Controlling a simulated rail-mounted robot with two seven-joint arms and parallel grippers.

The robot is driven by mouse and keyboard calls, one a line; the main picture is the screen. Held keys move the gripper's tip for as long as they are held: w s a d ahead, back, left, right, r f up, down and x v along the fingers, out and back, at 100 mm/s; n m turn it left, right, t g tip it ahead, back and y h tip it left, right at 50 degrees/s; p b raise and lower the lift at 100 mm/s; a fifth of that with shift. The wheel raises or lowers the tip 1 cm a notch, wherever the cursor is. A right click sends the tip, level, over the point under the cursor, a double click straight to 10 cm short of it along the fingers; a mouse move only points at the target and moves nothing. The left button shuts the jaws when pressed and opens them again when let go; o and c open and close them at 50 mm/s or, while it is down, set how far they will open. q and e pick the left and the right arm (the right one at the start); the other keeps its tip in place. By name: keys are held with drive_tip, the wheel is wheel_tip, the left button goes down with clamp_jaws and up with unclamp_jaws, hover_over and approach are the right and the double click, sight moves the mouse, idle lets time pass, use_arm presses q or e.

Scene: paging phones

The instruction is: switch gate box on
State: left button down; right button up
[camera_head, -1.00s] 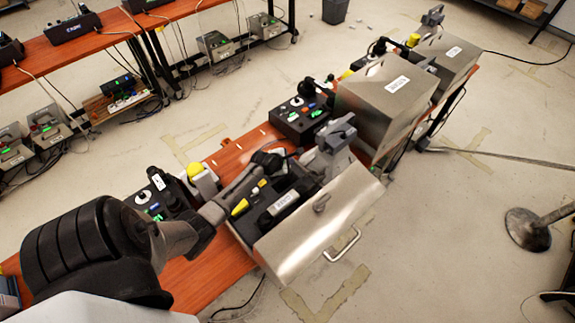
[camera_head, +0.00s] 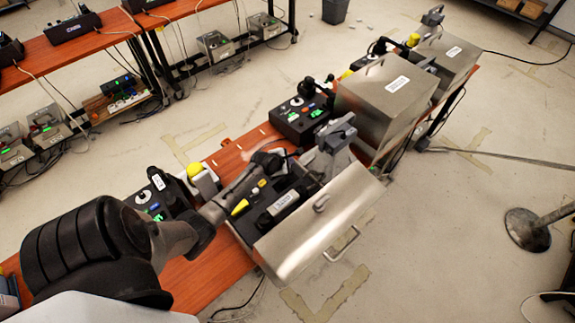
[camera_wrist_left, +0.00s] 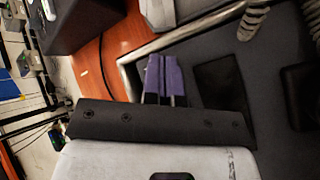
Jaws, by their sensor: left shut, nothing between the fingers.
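An open metal box (camera_head: 320,238) stands on the orange table with its lid tipped toward the front right. Its dark inside holds a yellow part (camera_head: 240,207) and a labelled black module (camera_head: 283,203). The labels are too small to read, so I cannot tell which box is the gate box. My left arm reaches over the left side of this box. In the left wrist view my left gripper (camera_wrist_left: 163,62) has its purple fingertips together and empty, over the dark panel beside a silver rim. Whether the tips touch the panel is unclear. My right gripper is out of view.
Two closed metal boxes (camera_head: 385,92) (camera_head: 447,57) stand further along the table. Black control units with lit buttons (camera_head: 302,118) sit beside the boxes. A metal stand (camera_head: 527,230) is on the floor at right. The floor between is mostly clear.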

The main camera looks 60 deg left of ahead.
use_arm(q)
drive_tip(key=shift+f, duration=0.1)
idle(0.3)
drive_tip(key=shift+f, duration=0.3)
idle(0.4)
drive_tip(key=shift+r+p, duration=0.4)
drive_tip(key=shift+p, duration=0.4)
drive_tip(key=shift+r, duration=0.1)
wheel_tip(320, 180, up, 3)
drive_tip(key=p, duration=0.3)
drive_tip(key=shift+p, duration=0.4)
wheel_tip(320, 180, up, 3)
drive_tip(key=p, duration=0.3)
